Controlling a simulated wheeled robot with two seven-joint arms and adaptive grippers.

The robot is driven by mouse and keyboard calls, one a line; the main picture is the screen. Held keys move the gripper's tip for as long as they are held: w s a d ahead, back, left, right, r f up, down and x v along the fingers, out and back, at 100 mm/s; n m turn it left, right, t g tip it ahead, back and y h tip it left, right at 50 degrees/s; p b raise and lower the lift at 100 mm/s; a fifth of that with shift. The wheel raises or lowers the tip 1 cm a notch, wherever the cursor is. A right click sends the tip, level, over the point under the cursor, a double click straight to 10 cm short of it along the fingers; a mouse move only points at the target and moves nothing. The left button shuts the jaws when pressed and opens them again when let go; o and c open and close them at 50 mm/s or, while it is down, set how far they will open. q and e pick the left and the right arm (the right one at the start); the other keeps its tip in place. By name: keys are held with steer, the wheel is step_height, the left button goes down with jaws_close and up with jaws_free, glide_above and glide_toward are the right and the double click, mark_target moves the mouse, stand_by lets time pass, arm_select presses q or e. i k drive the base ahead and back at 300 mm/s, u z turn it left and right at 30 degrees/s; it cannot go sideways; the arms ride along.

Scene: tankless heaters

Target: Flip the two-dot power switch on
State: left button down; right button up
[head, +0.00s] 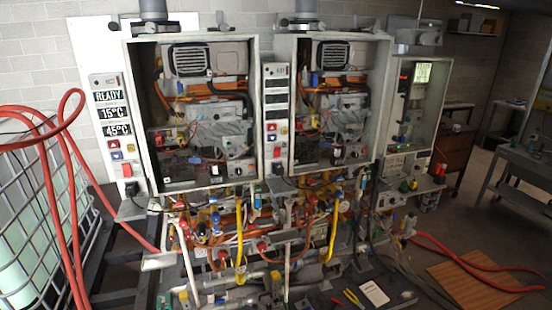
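Two narrow control panels stand beside the open heater cabinets. The left panel (113,130) has lit displays reading READY, 15°C and 45°C, with a red switch (127,170) near its bottom. The middle panel (276,110) has dark displays, coloured buttons, and a red switch (277,151) near its bottom. Dot marks are too small to make out, so I cannot tell which switch has two dots. The switch positions are also too small to read. Neither of my grippers is in view.
The left heater cabinet (256,75) and right heater cabinet (383,75) are open. A dense pipe bank with yellow hoses (239,240) lies below. Red hoses (72,200) loop past a caged tank (30,215) at left. A wooden board (470,285) lies on the floor at right.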

mark_target(277, 153)
steer(key=u, duration=0.1)
steer(key=i, duration=0.9)
steer(key=z, duration=0.05)
